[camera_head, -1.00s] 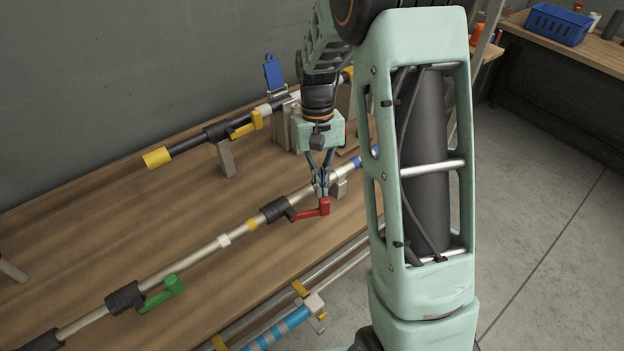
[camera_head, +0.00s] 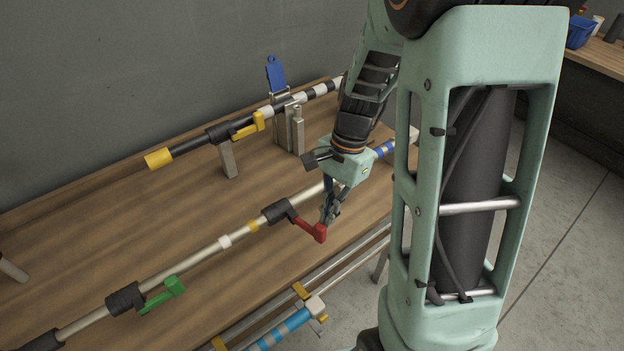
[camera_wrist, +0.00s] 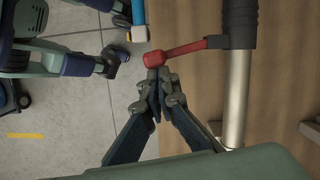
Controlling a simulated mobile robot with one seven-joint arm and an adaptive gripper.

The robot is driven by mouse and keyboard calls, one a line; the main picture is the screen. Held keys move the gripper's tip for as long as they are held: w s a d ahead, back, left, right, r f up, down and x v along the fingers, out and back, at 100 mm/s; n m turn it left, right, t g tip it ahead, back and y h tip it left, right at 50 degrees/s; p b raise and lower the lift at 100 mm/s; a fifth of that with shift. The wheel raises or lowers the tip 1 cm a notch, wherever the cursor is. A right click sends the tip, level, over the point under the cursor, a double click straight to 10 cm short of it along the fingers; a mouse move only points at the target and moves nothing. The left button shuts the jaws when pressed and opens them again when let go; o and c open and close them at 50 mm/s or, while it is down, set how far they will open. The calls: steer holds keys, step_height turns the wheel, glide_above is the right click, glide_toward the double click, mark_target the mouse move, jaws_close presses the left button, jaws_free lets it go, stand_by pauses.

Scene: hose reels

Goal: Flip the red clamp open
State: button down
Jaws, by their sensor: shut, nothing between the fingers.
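The red clamp lever (camera_head: 310,228) sits on a black collar (camera_head: 278,211) on the pale metal pole of the near row. It stands out from the pole at an angle, its knobbed end toward the table's front edge. The red lever also shows in the wrist view (camera_wrist: 185,50), roughly square to the pole. My gripper (camera_head: 326,222) is shut and empty, its fingertips right by the lever's knob. In the wrist view my fingertips (camera_wrist: 160,85) are just below the knob; I cannot tell whether they touch it.
A green lever (camera_head: 162,295) is on the same pole to the left. Behind are a yellow lever (camera_head: 249,126) and an upright blue lever (camera_head: 275,73) on another pole with grey supports (camera_head: 228,158). More tubes with a blue section (camera_head: 280,328) run below the table's front edge.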

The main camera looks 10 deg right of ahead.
steer(key=shift+a, duration=0.15)
steer(key=shift+w+a, duration=0.5)
steer(key=shift+d, duration=0.1)
stand_by(0.3)
